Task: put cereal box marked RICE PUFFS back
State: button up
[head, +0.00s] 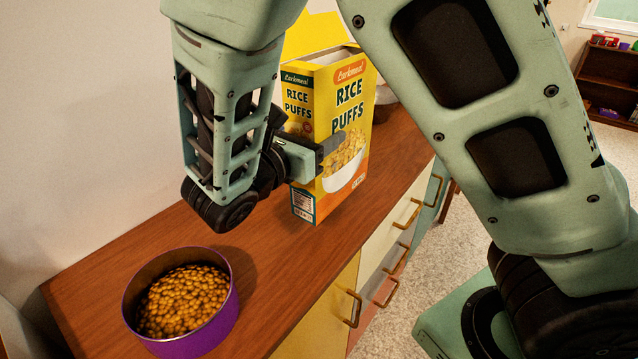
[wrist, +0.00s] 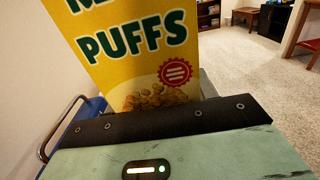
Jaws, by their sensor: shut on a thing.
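The yellow and orange RICE PUFFS cereal box (head: 338,110) is upright over the wooden top of the hutch, with its top flap open. I cannot tell whether its base touches the wood. My gripper (head: 325,158) is shut on the box at its lower half, with one dark finger across the front face. In the wrist view the box (wrist: 135,45) rises behind the dark finger edge (wrist: 150,122), and its lower part is hidden there.
A purple bowl (head: 228,312) full of round brown cereal stands at the near left of the wooden top (head: 290,270). A dark bowl (head: 386,97) is partly hidden behind the box. Drawers with handles (head: 385,240) line the front. The wood between the purple bowl and box is clear.

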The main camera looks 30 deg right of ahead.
jog(key=shift+f, duration=3.3)
jog(key=shift+f+b, duration=0.15)
jog(key=shift+b, duration=0.15)
jog(key=o, duration=1.3)
jog(key=shift+a, duration=0.15)
jog(key=v, duration=1.1)
jog(key=s+d+f+m+g+y, duration=0.3)
jog(key=s+m+g+y, duration=0.4)
jog(key=s, duration=0.3)
jog(key=s+a+m+y, duration=0.2)
jog(key=y, duration=0.1)
jog(key=s+a+r+m+y, duration=0.1)
jog(key=s+m+y, duration=0.2)
jog(key=s+a+r+m+y, duration=0.1)
jog(key=s+a+m+y, duration=0.1)
jog(key=y, duration=0.2)
jog(key=shift+s+a+r+m+b, duration=0.15)
jog(key=shift+s+a+m+b, duration=0.15)
jog(key=shift+m, duration=0.1)
